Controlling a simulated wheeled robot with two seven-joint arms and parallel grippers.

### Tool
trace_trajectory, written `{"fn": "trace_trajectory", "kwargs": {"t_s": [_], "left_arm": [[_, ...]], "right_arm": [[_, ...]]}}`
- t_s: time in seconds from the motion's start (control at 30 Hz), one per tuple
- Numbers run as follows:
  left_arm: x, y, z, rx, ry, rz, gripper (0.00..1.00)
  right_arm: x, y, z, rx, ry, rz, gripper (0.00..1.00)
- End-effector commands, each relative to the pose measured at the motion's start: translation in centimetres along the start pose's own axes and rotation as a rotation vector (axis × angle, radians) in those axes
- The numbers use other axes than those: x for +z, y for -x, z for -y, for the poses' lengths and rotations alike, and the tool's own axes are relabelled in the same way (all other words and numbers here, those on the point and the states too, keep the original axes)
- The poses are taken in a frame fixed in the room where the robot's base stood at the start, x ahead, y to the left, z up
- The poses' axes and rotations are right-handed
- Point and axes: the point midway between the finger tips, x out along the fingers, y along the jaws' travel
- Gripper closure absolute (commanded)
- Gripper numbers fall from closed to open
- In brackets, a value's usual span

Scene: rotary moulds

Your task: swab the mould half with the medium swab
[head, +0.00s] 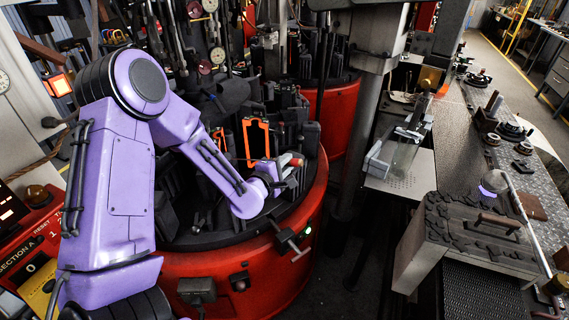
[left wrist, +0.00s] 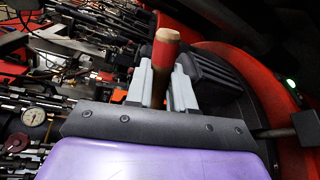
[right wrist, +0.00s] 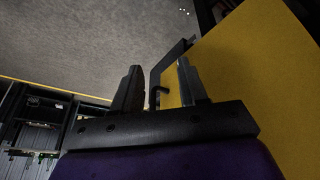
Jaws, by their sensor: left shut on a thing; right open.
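My left gripper (left wrist: 161,88) is shut on a swab with a dark reddish-brown handle and a pale tan end (left wrist: 166,40). The swab's working end is hidden in the left wrist view. Several dark mould parts (head: 302,128) stand on the machine around the gripper; I cannot tell which is the mould half, nor whether the swab touches it. My right gripper (right wrist: 160,85) is open and empty, beside a yellow surface.
The red round machine base (head: 250,270) carries an orange frame (head: 256,138) close to the left gripper. A steel post (head: 355,130) stands right of it.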

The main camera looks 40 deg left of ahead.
Motion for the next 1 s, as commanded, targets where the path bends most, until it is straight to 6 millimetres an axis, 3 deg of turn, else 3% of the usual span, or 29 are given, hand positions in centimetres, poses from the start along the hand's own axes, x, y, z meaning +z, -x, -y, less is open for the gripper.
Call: {"fn": "trace_trajectory", "kwargs": {"t_s": [1.0], "left_arm": [[-1.6,-0.9,5.4,0.0,0.0,-0.001,1.0]], "right_arm": [[1.8,-4.3,0.4,0.0,0.0,0.0,0.57]]}}
